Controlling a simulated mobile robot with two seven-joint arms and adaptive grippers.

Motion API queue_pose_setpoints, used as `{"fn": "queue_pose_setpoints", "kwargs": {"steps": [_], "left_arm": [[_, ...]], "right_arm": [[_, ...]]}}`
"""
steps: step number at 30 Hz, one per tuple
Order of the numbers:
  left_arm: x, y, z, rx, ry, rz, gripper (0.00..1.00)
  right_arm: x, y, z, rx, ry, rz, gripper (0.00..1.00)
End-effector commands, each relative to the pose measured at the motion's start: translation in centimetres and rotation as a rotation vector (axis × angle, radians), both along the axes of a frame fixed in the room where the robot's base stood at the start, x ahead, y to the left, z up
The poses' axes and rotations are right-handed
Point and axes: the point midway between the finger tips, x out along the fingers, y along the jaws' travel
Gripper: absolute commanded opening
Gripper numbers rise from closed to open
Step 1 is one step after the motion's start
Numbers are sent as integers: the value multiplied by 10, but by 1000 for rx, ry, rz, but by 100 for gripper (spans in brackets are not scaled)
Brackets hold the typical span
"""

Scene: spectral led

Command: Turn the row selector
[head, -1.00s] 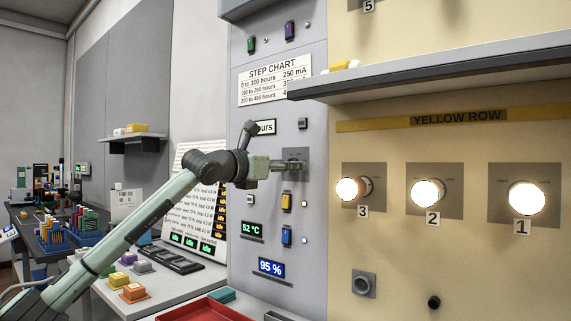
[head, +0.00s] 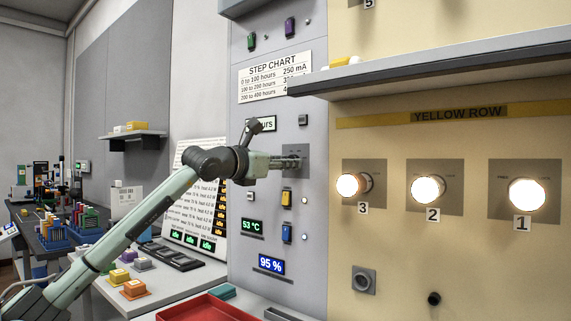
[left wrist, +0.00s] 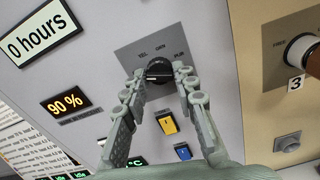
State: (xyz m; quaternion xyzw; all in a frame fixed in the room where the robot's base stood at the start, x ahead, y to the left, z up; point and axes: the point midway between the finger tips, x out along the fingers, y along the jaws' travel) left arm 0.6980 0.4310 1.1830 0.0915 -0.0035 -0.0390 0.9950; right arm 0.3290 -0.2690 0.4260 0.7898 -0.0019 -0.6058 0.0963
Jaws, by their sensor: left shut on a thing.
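The row selector is a small black knob (left wrist: 159,71) on a grey plate marked YEL, GRN and PUR, in the left wrist view. Its plate (head: 297,151) shows on the grey panel in the head view, with the knob mostly hidden there. My left gripper (head: 291,163) reaches the knob from the left. In the left wrist view its two fingertips (left wrist: 160,73) close on either side of the knob. I cannot clearly tell which label the knob points to. My right gripper is in neither view.
A yellow switch (head: 286,199) and a blue switch (head: 286,234) sit below the selector. A grey shelf (head: 440,66) juts out at the upper right. The yellow wall carries lit lamps, including lamp 3 (head: 348,186). A red tray (head: 205,308) lies on the bench below.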

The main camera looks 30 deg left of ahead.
Motion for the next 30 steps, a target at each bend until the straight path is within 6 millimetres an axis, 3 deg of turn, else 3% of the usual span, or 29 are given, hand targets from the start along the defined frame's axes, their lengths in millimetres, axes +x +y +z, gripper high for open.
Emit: {"fn": "queue_pose_setpoints", "kwargs": {"steps": [18, 30], "left_arm": [[0, 1, 1, 515, -40, 0, 0], [0, 1, 1, 717, -56, 0, 0]], "right_arm": [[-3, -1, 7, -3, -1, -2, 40], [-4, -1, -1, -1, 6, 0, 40]]}}
